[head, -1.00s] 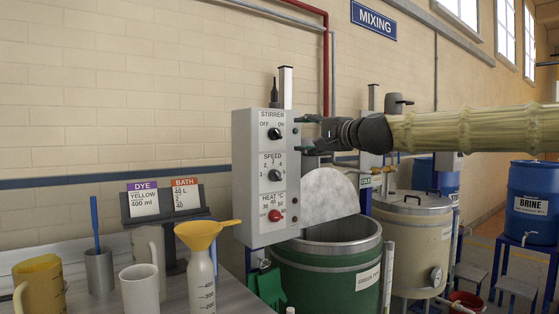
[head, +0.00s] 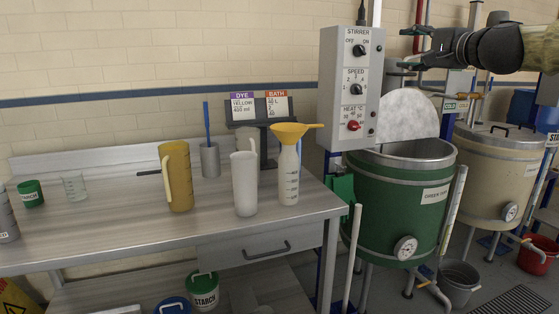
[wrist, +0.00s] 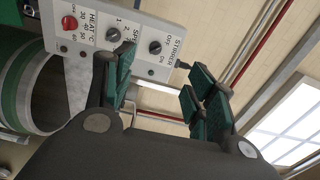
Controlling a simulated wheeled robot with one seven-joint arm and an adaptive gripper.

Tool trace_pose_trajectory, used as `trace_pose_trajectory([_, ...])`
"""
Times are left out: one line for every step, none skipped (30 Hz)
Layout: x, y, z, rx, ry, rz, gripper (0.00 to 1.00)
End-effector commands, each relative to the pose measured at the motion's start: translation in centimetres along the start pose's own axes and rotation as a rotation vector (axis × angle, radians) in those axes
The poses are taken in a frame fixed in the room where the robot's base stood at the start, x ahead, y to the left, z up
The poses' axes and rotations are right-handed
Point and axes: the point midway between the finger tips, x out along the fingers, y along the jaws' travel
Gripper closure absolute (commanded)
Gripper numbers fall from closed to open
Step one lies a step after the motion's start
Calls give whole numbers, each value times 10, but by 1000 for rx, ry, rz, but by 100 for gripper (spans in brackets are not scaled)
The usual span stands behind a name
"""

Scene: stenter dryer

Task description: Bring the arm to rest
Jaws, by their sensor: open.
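My gripper (head: 408,48) is at the upper right of the head view, to the right of the grey control box (head: 350,88). Its two fingers are spread and nothing is between them. In the wrist view my gripper (wrist: 158,92) also shows its green-padded fingers apart. The control box (wrist: 128,35) appears sideways behind the fingers there, with its stirrer, speed and heat knobs. In the head view the heat knob (head: 354,126) is red. I cannot tell whether a finger touches the box.
A green vat (head: 395,200) with a raised pale half lid (head: 405,116) stands below my gripper. A cream vat (head: 490,180) is to its right. The metal bench (head: 110,232) at left holds a yellow jug (head: 178,175), a white jug (head: 244,183) and a funnel-topped bottle (head: 289,175).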

Motion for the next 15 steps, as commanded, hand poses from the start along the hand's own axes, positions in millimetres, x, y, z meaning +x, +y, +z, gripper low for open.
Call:
trace_pose_trajectory([3, 4, 2, -3, -1, 6, 44])
trace_pose_trajectory([6, 10, 3, -8, -2, 16, 44])
trace_pose_trajectory([10, 16, 6, -13, -2, 25, 44])
trace_pose_trajectory([12, 20, 8, -17, -3, 32, 44])
trace_pose_trajectory([15, 24, 10, -21, -5, 38, 44])
trace_pose_trajectory([20, 32, 13, -27, -7, 49, 44])
trace_pose_trajectory([23, 37, 15, -32, -8, 57, 44])
trace_pose_trajectory([25, 42, 17, -36, -9, 65, 44])
trace_pose_trajectory([28, 49, 19, -41, -9, 75, 44])
trace_pose_trajectory([31, 56, 20, -46, -9, 85, 44])
trace_pose_trajectory([33, 62, 21, -52, -9, 95, 44])
trace_pose_trajectory([36, 70, 23, -59, -9, 107, 44])
trace_pose_trajectory([38, 77, 24, -66, -9, 117, 44])
trace_pose_trajectory([40, 85, 26, -72, -8, 128, 44])
trace_pose_trajectory([43, 95, 27, -81, -8, 143, 44])
